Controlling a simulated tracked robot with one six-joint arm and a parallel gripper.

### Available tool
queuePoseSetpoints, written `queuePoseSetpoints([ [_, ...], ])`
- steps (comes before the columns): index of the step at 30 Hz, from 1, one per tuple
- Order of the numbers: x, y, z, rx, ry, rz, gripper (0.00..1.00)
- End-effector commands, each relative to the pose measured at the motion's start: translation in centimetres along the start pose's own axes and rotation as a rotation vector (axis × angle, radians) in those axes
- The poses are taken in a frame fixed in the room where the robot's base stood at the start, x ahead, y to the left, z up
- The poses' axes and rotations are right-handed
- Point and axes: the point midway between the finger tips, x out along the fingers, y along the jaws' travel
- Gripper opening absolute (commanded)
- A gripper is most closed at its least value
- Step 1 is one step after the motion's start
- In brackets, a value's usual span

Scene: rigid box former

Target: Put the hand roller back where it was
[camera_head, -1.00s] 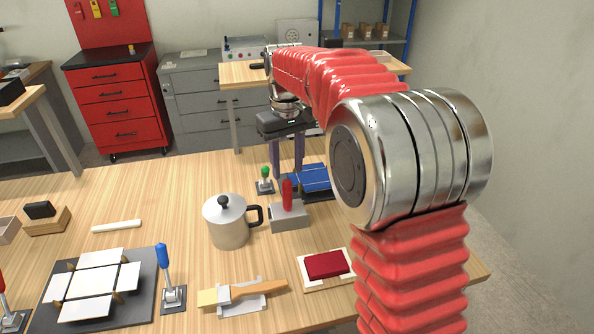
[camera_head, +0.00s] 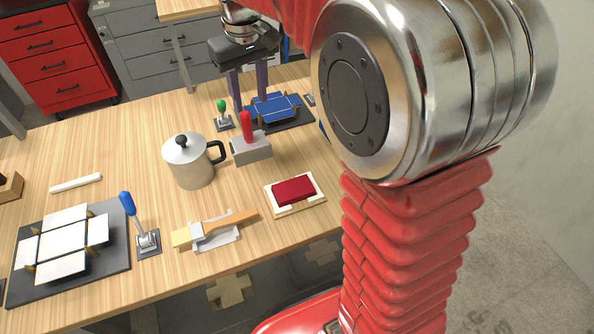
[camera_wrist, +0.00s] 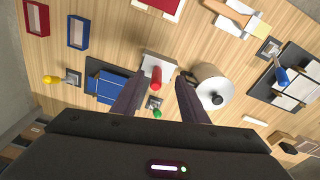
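A red-handled tool (camera_head: 246,126), which I take to be the hand roller, stands upright in a grey block (camera_head: 252,149) on the wooden table. Its roller part is not visible. In the wrist view the red handle (camera_wrist: 156,78) shows between and beyond my fingers, with the grey block (camera_wrist: 159,64) behind it. My gripper (camera_head: 253,100) is open, fingers pointing down, above and just behind the handle.
A metal pot (camera_head: 190,165) stands close left of the block. A blue folded panel (camera_head: 272,107) and a green lever (camera_head: 222,110) are behind it. A red pad (camera_head: 293,190), a brush on a rest (camera_head: 215,230), a blue lever (camera_head: 140,222) and a white box blank (camera_head: 63,242) lie nearer.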

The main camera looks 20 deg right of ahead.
Motion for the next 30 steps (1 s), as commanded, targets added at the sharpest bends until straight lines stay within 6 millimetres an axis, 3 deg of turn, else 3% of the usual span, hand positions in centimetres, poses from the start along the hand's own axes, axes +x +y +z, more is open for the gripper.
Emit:
queuePoseSetpoints([
  [6,-2.0,-0.5,4.4,0.037,0.071,0.013,0.40],
  [15,-3.2,-1.3,10.4,0.086,0.163,0.026,0.40],
  [30,-1.7,-2.8,20.1,0.167,0.319,0.042,0.40],
])
